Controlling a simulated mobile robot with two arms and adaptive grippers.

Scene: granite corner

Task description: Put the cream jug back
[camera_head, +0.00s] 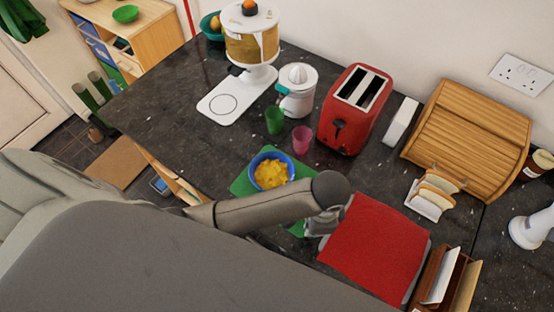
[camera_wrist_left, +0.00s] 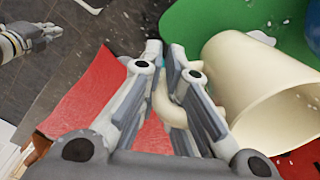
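The cream jug (camera_wrist_left: 255,85) shows large in the left wrist view, tilted with its open mouth toward the lower right. Its handle (camera_wrist_left: 170,105) lies between the fingers of my left gripper (camera_wrist_left: 163,55), which look closed on it. In the head view my left gripper (camera_head: 322,222) is low over the border of the green mat (camera_head: 240,185) and the red mat (camera_head: 375,245); my arm hides the jug there. My right gripper (camera_wrist_left: 48,30) shows small at the upper left of the left wrist view; its finger opening is unclear.
A blue bowl of yellow food (camera_head: 270,172) stands on the green mat. Pink (camera_head: 302,138) and green (camera_head: 274,120) cups, a juicer (camera_head: 297,92) and a red toaster (camera_head: 354,110) stand behind. A toast rack (camera_head: 435,195) and letter rack (camera_head: 440,280) are at right.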

